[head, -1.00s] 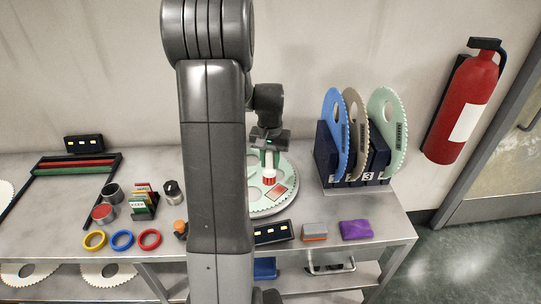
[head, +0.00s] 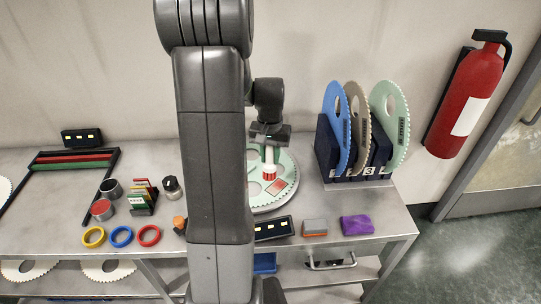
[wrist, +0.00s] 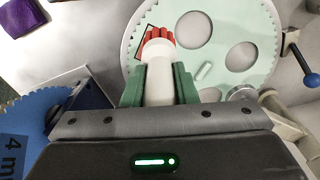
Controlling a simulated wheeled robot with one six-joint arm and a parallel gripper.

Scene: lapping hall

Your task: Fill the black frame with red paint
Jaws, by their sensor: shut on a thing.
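My gripper (head: 268,147) is shut on a white-handled applicator (wrist: 158,85) with a red end, and its green fingers press the handle from both sides. The handle points down over a pale green toothed disc (head: 290,164) lying on the bench. The red end (head: 269,173) is at the small black frame (head: 278,189) on the disc. Red paint shows inside the frame. In the wrist view, the frame's dark edge shows left of the red end, which hides part of it. I cannot tell whether the end touches the disc.
A rack with blue, tan and green discs (head: 390,120) stands right of the disc. A dark box with yellow lights (head: 273,228), a grey-orange block (head: 314,227) and a purple cloth (head: 356,225) lie in front. A red-topped tin (head: 102,209) and coloured rings are left.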

